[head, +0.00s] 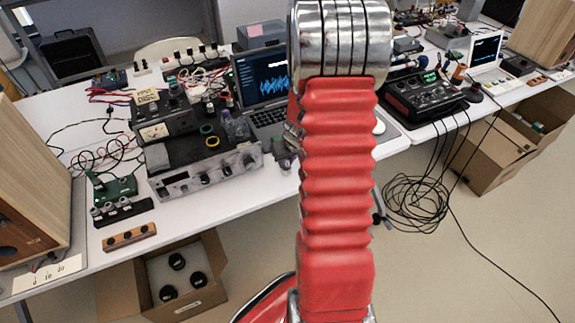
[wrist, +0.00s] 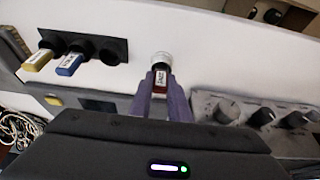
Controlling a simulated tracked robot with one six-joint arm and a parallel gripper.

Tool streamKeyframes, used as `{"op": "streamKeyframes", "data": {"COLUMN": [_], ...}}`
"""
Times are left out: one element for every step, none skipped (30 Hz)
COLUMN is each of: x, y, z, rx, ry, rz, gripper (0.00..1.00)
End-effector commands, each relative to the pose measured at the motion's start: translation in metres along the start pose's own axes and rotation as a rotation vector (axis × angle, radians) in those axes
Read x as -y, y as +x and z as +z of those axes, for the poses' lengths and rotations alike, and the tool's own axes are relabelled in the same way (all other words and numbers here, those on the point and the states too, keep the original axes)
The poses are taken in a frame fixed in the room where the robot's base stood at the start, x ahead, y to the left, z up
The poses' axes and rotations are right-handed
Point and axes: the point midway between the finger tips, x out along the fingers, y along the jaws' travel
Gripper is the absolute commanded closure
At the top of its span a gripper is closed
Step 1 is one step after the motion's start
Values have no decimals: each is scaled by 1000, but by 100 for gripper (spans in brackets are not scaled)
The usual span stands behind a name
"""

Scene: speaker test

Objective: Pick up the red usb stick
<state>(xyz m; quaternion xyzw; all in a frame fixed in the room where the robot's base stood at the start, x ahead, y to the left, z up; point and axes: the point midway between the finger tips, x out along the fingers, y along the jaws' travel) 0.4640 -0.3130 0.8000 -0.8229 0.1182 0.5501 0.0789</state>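In the wrist view my gripper (wrist: 161,80) has its two purple-grey fingers close together on either side of the red usb stick (wrist: 160,84), which has a white label. The fingers appear to touch its sides. A pale round piece (wrist: 162,58) shows just beyond the fingertips; I cannot tell whether it belongs to the stick. A yellow usb stick (wrist: 38,61) and a blue usb stick (wrist: 69,64) sit in a black holder (wrist: 122,46) to the left. In the head view my red arm hides most of the gripper, and I cannot make out the red stick.
The white table (head: 90,245) carries a silver amplifier (head: 205,172), a laptop (head: 262,80), a green circuit board (head: 117,188) and loose cables. A wooden speaker (head: 30,190) stands at the left edge. A black mixer (head: 425,95) stands on the right. Open boxes (head: 195,310) lie below.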

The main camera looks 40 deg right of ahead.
Motion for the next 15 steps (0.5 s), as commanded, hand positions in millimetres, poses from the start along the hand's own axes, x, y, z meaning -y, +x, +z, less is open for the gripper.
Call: {"op": "streamKeyframes", "data": {"x": [0,0,0,0,0,0,0,0,0,0,0,0,0,0,0], "y": [0,0,0,0,0,0,0,0,0,0,0,0,0,0,0], "z": [0,0,0,0,0,0,0,0,0,0,0,0,0,0,0], "rx": [0,0,0,0,0,0,0,0,0,0,0,0,0,0,0], "ry": [0,0,0,0,0,0,0,0,0,0,0,0,0,0,0], "rz": [0,0,0,0,0,0,0,0,0,0,0,0,0,0,0], "gripper": [90,92,95,97,99,100,100,100,100,100,100,100,100,100,100]}}
